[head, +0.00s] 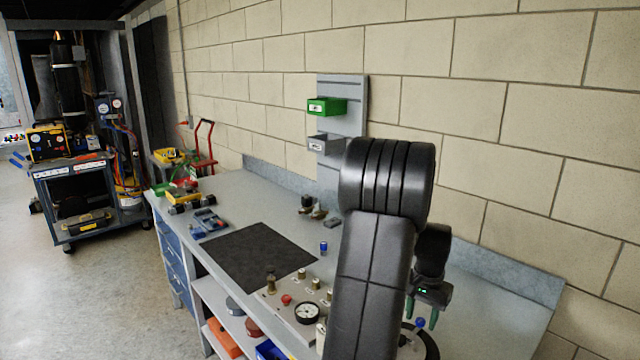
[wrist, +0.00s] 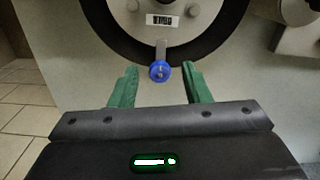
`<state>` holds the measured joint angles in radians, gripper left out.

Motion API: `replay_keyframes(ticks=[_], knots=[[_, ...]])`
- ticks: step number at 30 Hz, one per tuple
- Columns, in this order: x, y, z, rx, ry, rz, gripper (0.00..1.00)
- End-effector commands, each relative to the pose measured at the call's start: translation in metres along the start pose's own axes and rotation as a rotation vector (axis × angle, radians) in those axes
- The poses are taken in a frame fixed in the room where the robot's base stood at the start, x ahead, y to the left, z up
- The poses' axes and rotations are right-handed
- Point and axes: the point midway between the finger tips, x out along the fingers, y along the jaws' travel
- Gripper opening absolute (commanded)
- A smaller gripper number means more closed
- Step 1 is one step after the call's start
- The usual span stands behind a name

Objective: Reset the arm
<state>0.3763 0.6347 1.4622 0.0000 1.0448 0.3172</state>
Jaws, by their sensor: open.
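My gripper (head: 422,314) hangs over the right part of the workbench in the head view, with its two green fingers pointing down. In the wrist view my gripper (wrist: 160,86) is open, its green fingers apart. A blue round knob (wrist: 160,71) on a short grey stem shows between and just beyond the fingertips, and I see no finger touching it. The same blue knob (head: 420,323) shows by the fingers in the head view. The knob sits at a black ring (wrist: 95,45) around a light disc with a small label. My black arm hides part of the bench.
A panel with a gauge (head: 307,313) and several knobs lies at the bench's front. A dark mat (head: 258,256) and a small blue item (head: 323,248) lie left of my arm. Green (head: 327,106) and grey (head: 325,143) bins hang on the wall panel. A cart (head: 75,200) stands far left.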

Motion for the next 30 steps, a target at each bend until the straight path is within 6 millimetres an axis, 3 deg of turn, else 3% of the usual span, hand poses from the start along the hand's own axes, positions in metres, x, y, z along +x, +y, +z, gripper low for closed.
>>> replay_keyframes(ticks=[30], knots=[[-0.0007, 0.0014, -0.0005, -0.812, 0.0, 0.0, 0.43]])
